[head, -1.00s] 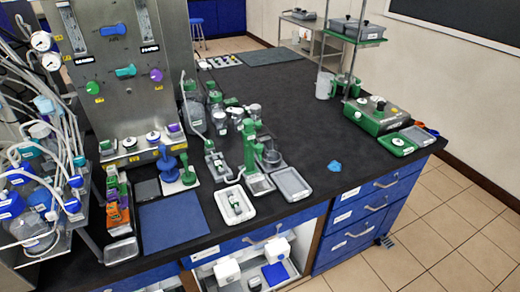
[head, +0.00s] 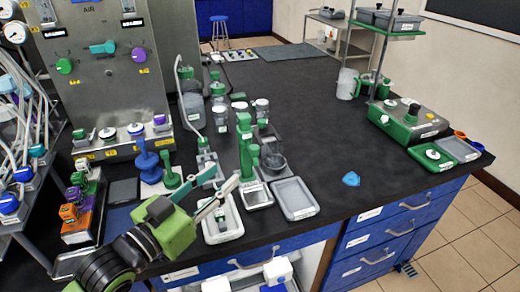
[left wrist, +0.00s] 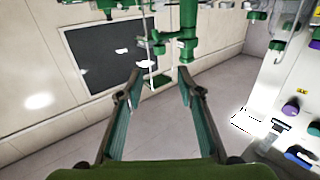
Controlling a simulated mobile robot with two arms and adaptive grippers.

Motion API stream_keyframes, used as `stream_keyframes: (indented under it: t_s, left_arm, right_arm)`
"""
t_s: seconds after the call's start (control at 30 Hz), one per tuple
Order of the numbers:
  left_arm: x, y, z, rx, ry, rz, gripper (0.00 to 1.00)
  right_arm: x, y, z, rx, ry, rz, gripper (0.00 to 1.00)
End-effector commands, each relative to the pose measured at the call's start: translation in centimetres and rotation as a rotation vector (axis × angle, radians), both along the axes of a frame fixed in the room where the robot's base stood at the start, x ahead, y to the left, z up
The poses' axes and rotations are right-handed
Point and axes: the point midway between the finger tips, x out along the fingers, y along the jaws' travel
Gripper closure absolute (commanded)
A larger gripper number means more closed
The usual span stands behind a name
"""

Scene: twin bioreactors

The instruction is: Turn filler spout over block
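The filler appears to be the green column (head: 244,145), upright near the bench's front edge with a square plate (head: 257,195) in front of its foot. I cannot clearly make out its spout or a block at this size. My left gripper (head: 225,180) comes in from the lower left, its fingers apart and empty. Its tips are just left of the column and above a white tray (head: 223,228). In the left wrist view, a green upright part (left wrist: 187,38) shows beyond and between the open fingers (left wrist: 158,88). My right gripper is not in view.
A grey tray (head: 294,198) lies right of the column, with a small blue piece (head: 351,179) farther right. Blue and green stands (head: 148,163) are left of my gripper. Clear bottles (head: 222,118) stand behind.

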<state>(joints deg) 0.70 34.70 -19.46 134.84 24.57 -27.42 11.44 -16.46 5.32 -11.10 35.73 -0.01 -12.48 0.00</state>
Motion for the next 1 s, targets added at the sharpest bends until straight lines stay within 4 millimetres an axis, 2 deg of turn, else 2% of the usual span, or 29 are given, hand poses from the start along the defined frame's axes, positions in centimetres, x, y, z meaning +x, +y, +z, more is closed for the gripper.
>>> stream_keyframes:
  t_s: [0.03, 0.1, 0.2, 0.37, 0.6, 0.8, 1.0]
  left_arm:
    - [0.5, -0.3, 0.3, -0.002, -0.001, 0.001, 0.66]
    - [1.3, -1.0, 0.4, -0.003, -0.002, 0.0, 0.66]
    - [3.0, -2.1, 0.4, -0.003, -0.002, 0.002, 0.66]
    - [5.9, -4.3, 0.4, -0.002, -0.001, 0.001, 0.66]
    - [9.2, -6.7, 0.2, 0.001, -0.001, 0.002, 0.66]
    - [10.5, -7.7, 0.1, 0.002, 0.001, 0.001, 0.66]
    - [10.6, -7.8, 0.0, 0.003, 0.0, 0.001, 0.66]
  right_arm:
    - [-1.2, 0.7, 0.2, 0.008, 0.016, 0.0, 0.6]
    - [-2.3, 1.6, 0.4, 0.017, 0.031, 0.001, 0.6]
    - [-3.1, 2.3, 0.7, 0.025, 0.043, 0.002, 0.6]
    - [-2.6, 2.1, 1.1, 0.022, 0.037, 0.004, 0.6]
    - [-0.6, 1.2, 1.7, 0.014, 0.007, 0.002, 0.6]
    - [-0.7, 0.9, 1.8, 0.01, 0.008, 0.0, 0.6]
    - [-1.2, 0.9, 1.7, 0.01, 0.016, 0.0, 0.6]
